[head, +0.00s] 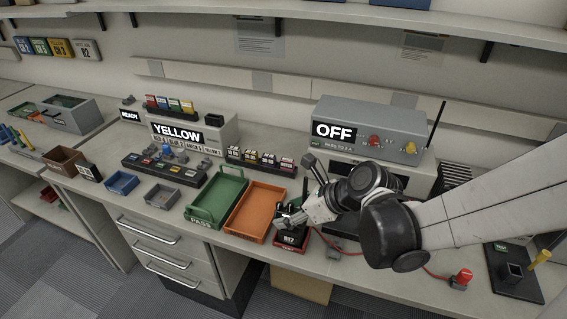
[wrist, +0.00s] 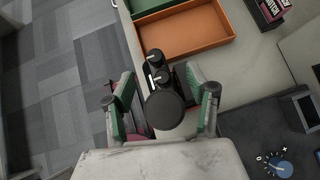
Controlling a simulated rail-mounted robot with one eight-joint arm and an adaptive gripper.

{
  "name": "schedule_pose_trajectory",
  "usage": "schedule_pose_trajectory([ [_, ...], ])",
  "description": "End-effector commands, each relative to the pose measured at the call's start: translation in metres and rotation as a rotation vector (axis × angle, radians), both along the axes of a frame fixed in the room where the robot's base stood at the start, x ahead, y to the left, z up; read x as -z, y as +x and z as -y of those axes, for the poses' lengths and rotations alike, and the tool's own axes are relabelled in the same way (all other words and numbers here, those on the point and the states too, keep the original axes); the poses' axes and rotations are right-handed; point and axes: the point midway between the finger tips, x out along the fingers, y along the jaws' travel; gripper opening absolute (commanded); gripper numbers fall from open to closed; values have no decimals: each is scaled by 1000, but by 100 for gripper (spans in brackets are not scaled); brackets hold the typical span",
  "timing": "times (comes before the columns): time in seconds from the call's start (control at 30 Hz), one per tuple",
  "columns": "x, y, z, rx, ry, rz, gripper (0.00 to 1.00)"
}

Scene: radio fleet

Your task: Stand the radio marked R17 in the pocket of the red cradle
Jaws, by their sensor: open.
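The radio marked R17 (head: 289,238) is black with a white label. It stands upright at the bench's front edge, in the red cradle (head: 290,251), whose lower front shows beneath it. Whether it is fully seated I cannot tell. My gripper (head: 291,213) is just above and around the radio's top. In the wrist view my gripper (wrist: 164,88) is open, with a green-padded finger on each side of the radio (wrist: 154,73) and a visible gap at the right. A knob, a stub and a large dark round part show there. A bit of the red cradle (wrist: 135,138) shows; the pocket is hidden.
An orange tray (head: 237,223) and a green PASS tray (head: 195,213) lie left of the cradle. A grey box reading OFF (head: 375,108) stands behind my arm. A red cable and a dark stand (head: 515,285) are at the right. The floor drops away in front.

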Motion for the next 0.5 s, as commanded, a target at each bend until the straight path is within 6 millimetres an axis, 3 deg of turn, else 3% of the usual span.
schedule_pose_trajectory([
  [0.3, 3, 1, -2, -1, 0, 1, 52],
  [0.5, 2, 1, -2, 0, 0, 0, 27],
])
